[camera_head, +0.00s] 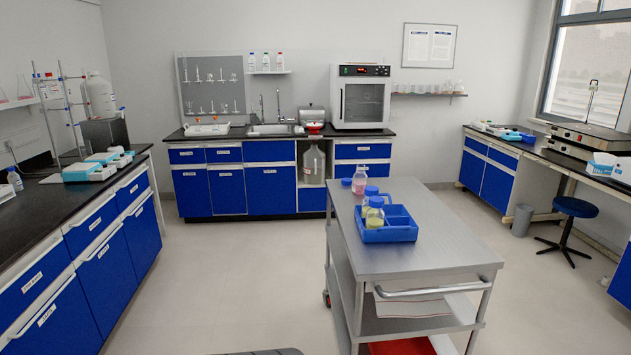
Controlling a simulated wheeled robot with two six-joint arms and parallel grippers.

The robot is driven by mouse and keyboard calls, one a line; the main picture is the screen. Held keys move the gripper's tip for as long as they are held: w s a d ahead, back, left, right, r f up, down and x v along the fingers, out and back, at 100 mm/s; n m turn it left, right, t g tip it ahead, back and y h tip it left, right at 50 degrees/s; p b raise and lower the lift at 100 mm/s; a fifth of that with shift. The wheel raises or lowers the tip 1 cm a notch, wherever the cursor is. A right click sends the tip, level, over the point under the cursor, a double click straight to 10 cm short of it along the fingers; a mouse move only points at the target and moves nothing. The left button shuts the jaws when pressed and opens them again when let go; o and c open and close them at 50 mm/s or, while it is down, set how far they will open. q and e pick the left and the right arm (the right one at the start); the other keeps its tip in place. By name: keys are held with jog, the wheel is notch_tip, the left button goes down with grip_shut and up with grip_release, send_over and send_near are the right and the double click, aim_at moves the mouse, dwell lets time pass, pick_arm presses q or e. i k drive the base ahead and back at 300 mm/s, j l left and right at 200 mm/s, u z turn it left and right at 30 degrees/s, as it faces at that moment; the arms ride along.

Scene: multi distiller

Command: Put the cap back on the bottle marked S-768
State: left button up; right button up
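A clear bottle with pink contents (359,182) stands on the far end of the steel cart (450,243); its top looks uncapped. A small dark blue cap (346,182) lies on the cart just left of it, apart from it. A blue divided tray (402,234) sits on the cart nearer me. It holds a bottle with yellowish contents and a blue cap (375,215); another blue-capped bottle (370,192) stands behind that one. No label is legible, so I cannot tell which bottle is S-768. Neither of my grippers is in view.
Black-topped benches with blue drawers line the left (60,205), the back wall and the right. A blue stool (574,208) stands right of the cart. The floor (220,270) left of the cart is clear. The cart has a push handle (430,290) at its near end.

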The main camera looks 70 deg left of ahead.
aim_at(360, 176)
jog(key=u, duration=2.05)
